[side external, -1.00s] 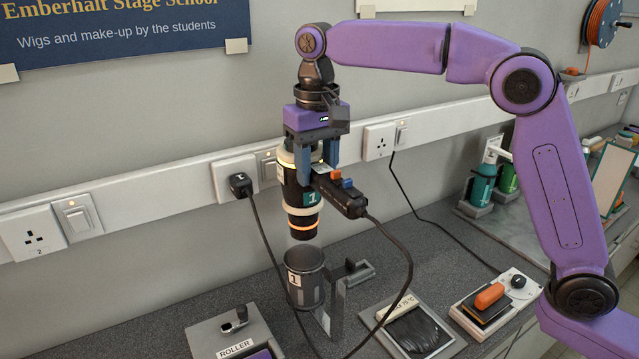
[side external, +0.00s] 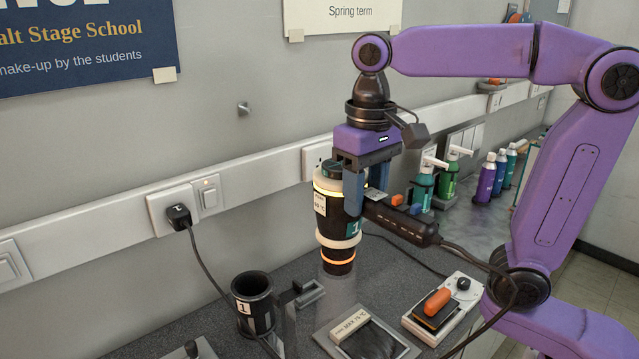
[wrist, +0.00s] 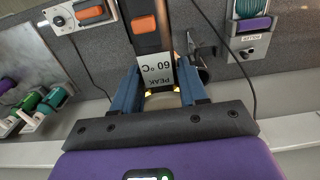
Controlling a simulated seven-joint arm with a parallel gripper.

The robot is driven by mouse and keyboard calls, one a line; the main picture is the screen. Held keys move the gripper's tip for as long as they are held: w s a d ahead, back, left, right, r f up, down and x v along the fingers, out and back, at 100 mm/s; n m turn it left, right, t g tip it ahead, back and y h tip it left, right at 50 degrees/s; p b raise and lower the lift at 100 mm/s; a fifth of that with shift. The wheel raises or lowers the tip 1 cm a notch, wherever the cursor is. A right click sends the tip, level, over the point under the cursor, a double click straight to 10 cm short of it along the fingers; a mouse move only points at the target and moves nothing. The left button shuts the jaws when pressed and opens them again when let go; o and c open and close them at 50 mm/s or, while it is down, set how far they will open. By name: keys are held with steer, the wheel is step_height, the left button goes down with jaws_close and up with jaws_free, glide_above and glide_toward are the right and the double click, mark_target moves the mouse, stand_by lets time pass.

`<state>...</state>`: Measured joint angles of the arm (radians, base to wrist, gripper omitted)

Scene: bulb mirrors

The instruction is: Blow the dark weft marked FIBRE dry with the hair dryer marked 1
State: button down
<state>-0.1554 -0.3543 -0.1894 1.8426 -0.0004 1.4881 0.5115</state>
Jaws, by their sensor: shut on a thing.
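My gripper (side external: 365,192) is shut on the black hair dryer (side external: 335,222) marked 1. It holds the dryer upright in the air, nozzle down, with a ring near the nozzle glowing orange. In the wrist view the dryer's handle (wrist: 147,30) carries a label reading PEAK 60 °C, between my fingers (wrist: 160,88). The dark weft (side external: 378,343) lies on a grey tray in the side view. Its tag (side external: 350,325) reads MAX 75 °C, with a smaller word too small to read surely. The nozzle is above and left of the weft, apart from it.
The empty holder cup (side external: 254,305) marked 1 stands left of the dryer. A plug (side external: 178,215) sits in a wall socket beside a lit switch (side external: 208,193). A white device with an orange handle (side external: 438,301) is right of the weft. The dryer's cord trails right.

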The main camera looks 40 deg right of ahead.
steer(key=s+d+f, duration=0.4)
steer(key=s+f, duration=0.3)
steer(key=f, duration=0.1)
steer(key=shift+d, duration=0.15)
stand_by(0.3)
steer(key=shift+f, duration=0.1)
steer(key=shift+w, duration=0.1)
stand_by(0.9)
steer(key=shift+d, duration=0.95)
